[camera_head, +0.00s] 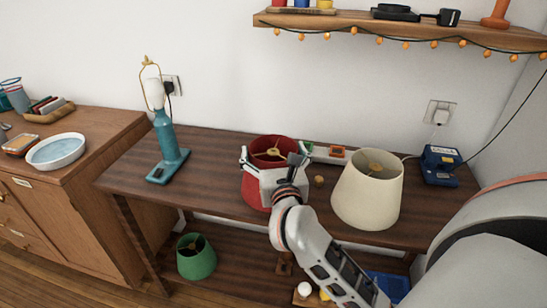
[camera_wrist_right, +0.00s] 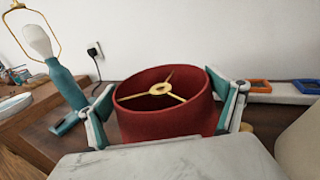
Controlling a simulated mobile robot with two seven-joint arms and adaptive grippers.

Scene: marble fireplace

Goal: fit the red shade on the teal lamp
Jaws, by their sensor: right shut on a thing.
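The red shade (camera_head: 255,187) is between the fingers of my right gripper (camera_head: 275,162), which is shut on its sides. In the right wrist view the red shade (camera_wrist_right: 170,120) is upright, with a brass ring and spokes in its open top. Whether it touches the table is hard to tell. The teal lamp (camera_head: 166,137) stands to the left on the table, with a bare white bulb and a brass harp on top. It also shows at the left of the right wrist view (camera_wrist_right: 66,85). My left gripper is not in view.
A cream shade (camera_head: 367,195) stands right of the red shade, close to my right arm. A green shade (camera_head: 196,260) sits on the lower shelf. A blue device (camera_head: 440,165) is at the table's right end. A shelf (camera_head: 400,29) with string lights hangs above. The table between lamp and red shade is clear.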

